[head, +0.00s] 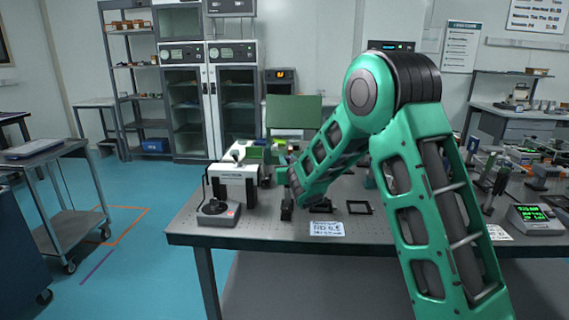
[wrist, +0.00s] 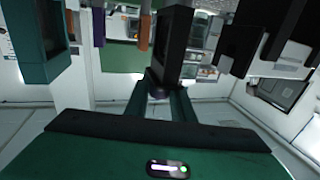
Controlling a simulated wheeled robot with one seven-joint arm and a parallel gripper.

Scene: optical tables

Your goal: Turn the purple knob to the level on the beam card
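In the wrist view, a dark purple knob (wrist: 155,84) sits at the foot of a black upright mount (wrist: 173,42). My gripper (wrist: 158,90) reaches toward it with two dark green fingers standing apart, one on each side of the knob. I see no clear contact between fingers and knob. In the head view, my green arm reaches down to the table and hides the knob and most of my gripper. A white card with blue writing (head: 326,229) lies at the table's front edge; its writing is too small to read surely.
The optical table (head: 260,236) carries a white bridge-shaped device (head: 234,172), a grey unit with a black dial (head: 218,212) and a black square frame (head: 360,207). A box with a green display (head: 535,219) stands at right. Other posts and blocks hang close in the wrist view.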

